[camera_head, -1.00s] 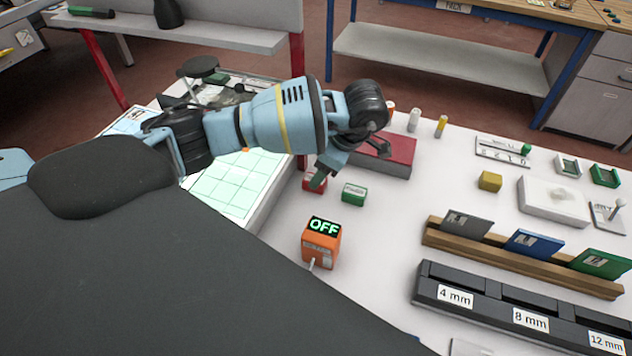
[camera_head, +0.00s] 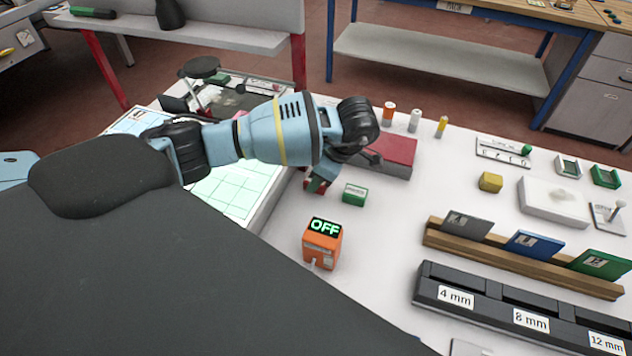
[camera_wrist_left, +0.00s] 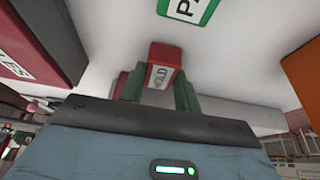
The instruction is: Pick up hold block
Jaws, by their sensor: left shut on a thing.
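The hold block is a small red block with a white label reading HOLD. In the left wrist view the hold block (camera_wrist_left: 163,58) sits between the green fingers of my left gripper (camera_wrist_left: 160,92), which is shut on it. In the head view the left gripper (camera_head: 318,184) reaches down at the left part of the white table, and the red hold block (camera_head: 309,184) is partly hidden behind its fingers. I cannot tell whether the block touches the table. My right gripper is not in view.
A green block (camera_head: 354,194) with a white label stands just right of the gripper. A red box (camera_head: 392,155) lies behind it. An orange box (camera_head: 322,243) reading OFF stands nearer. Wooden and black racks (camera_head: 520,318) fill the right. White table between them is clear.

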